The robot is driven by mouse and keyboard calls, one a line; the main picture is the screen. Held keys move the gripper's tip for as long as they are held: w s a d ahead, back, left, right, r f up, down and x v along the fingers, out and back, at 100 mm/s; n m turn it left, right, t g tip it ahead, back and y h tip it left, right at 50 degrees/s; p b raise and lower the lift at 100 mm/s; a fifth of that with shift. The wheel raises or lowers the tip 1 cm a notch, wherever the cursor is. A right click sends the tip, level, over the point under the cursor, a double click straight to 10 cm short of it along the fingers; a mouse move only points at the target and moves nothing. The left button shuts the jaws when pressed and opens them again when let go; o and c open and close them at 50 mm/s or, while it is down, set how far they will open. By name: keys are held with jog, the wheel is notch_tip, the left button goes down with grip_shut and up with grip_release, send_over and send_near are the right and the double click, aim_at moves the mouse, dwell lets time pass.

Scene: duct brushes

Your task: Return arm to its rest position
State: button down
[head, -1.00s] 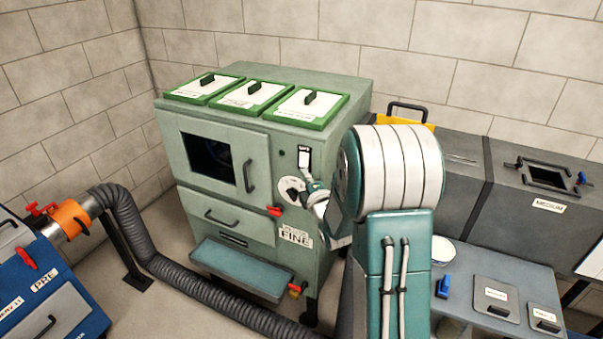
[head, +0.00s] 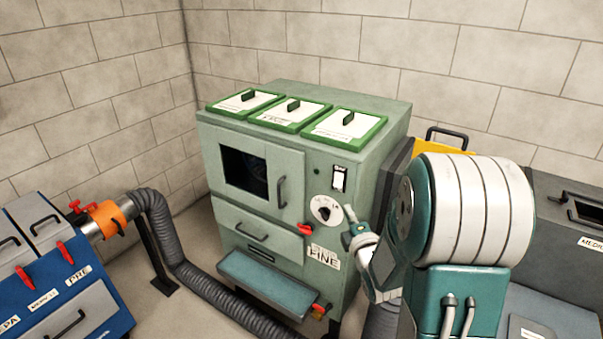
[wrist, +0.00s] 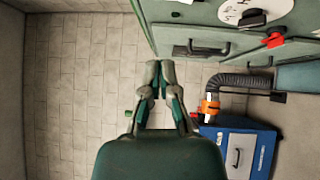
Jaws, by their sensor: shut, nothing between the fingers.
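My gripper (wrist: 159,92) is shut and empty in the wrist view, with its fingertips together over the floor. In the head view, part of my gripper (head: 352,228) shows in front of the right part of the green FINE machine (head: 235,225), near its round dial (head: 324,210). I cannot tell there whether it touches the machine. My teal and white arm (head: 465,215) fills the right of the head view and hides part of what stands behind it. The machine also shows at the top of the wrist view (wrist: 205,70).
A blue unit (head: 65,275) stands at the left, joined to a grey hose (head: 185,255) by an orange collar (head: 108,218). A red lever (head: 305,229) and a tray (head: 265,283) jut from the machine. A dark MEDIUM unit (head: 560,240) stands right. Open floor lies below my gripper.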

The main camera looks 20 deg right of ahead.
jog(key=shift+a, duration=0.1)
jog(key=s+a+r+m+g, duration=0.5)
jog(key=a+m+g, duration=0.15)
jog(key=m, duration=0.25)
jog(key=s+a+r+m+g+y, duration=0.1)
jog(key=s+a+m+g, duration=0.2)
jog(key=s, duration=0.7)
jog(key=s+a+r+m+g+y, duration=0.1)
jog(key=s+a+m+g, duration=0.2)
jog(key=s, duration=0.7)
jog(key=a+m, duration=0.2)
jog(key=a, duration=0.2)
jog(key=shift+m+g, duration=0.3)
jog(key=shift+g, duration=0.05)
